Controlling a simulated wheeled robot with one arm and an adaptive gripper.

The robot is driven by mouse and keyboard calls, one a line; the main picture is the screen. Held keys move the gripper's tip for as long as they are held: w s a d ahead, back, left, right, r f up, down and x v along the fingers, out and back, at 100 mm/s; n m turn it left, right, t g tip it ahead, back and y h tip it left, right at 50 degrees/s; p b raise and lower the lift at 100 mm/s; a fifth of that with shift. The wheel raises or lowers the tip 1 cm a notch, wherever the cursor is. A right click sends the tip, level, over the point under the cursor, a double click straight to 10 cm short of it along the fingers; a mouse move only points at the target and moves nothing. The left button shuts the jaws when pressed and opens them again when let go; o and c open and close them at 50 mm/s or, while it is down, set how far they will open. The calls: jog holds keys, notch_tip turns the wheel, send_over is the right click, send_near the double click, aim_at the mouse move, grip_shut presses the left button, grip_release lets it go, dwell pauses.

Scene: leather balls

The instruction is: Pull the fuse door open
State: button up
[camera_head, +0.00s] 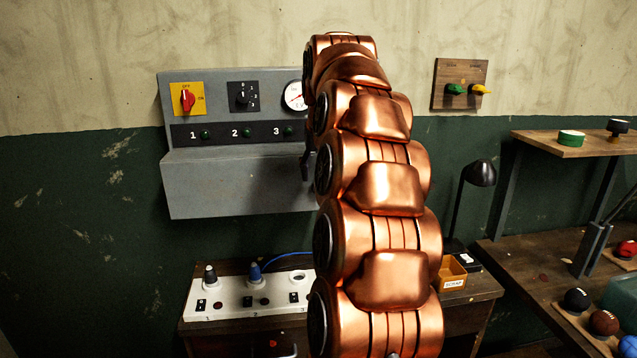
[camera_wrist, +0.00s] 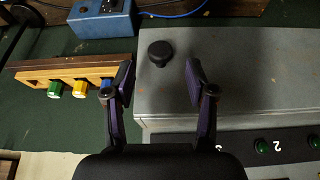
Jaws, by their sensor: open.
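The grey control box (camera_head: 225,85) hangs on the wall. Its lower part, a plain grey panel that looks like the fuse door (camera_head: 240,190), juts out and appears closed. In the wrist view, where the picture is turned over, the grey panel (camera_wrist: 240,85) carries a round black knob (camera_wrist: 159,50). My gripper (camera_wrist: 160,72) is open, its two fingers on either side of the knob's line, with the knob just beyond the fingertips. It looks apart from the knob, though depth is hard to judge. In the head view my copper arm hides the panel's right end and most of the gripper.
A red switch (camera_head: 187,99), a dial and numbered green lamps sit above the panel. A white socket strip (camera_head: 245,297) lies on a bench below. Right of the arm are a wooden peg board (camera_head: 460,84), a black lamp (camera_head: 480,174) and a shelf (camera_head: 575,143).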

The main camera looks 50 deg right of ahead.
jog(key=shift+p+x, duration=0.5)
jog(key=shift+x, duration=1.85)
grip_shut()
